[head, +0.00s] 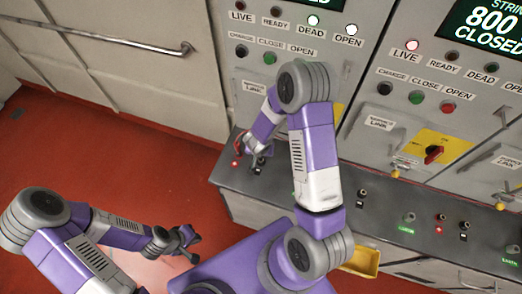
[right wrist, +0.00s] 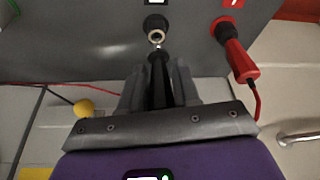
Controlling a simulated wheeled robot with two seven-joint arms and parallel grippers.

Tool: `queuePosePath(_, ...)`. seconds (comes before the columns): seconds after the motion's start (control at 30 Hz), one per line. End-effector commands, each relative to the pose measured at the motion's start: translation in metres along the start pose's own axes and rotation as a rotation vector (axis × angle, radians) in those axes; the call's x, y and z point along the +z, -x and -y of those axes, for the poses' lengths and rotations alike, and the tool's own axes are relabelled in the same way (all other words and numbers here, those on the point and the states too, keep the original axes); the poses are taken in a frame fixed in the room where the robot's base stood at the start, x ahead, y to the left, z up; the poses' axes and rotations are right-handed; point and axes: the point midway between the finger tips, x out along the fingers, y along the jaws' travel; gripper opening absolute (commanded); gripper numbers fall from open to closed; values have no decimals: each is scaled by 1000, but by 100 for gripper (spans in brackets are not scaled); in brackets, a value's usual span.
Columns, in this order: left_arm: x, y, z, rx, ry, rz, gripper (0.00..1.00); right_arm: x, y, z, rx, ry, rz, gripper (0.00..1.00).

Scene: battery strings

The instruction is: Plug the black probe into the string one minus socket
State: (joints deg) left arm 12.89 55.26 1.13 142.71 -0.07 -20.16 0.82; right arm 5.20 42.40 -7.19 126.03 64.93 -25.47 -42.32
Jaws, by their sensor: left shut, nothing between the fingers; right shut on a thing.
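The black probe (right wrist: 158,76) is held between the fingers of my right gripper (right wrist: 160,90), which is shut on it. The probe's pale tip points at a dark round socket with a metal ring (right wrist: 155,36). The tip is at the ring's lower edge; I cannot tell whether it has entered. A white label above this socket is cut off by the picture edge. In the head view my right gripper (head: 257,150) is at the left cabinet's sloping ledge, partly hidden by its arm. My left gripper (head: 188,238) is shut and empty over the red floor.
A red probe (right wrist: 238,62) is in the socket to the right, with its red cable hanging down. A yellow knob (right wrist: 84,108) is at lower left. The ledge (head: 310,190) carries more sockets to the right. A yellow bin (head: 363,262) is below the ledge.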

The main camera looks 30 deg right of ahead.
Motion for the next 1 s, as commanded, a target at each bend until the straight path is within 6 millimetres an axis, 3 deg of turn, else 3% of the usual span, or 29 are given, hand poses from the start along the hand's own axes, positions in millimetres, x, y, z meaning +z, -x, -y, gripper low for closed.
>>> queuePosePath(1.0,0,-8,3,0,0,0,0,5,-14,0,0,1,0,0)
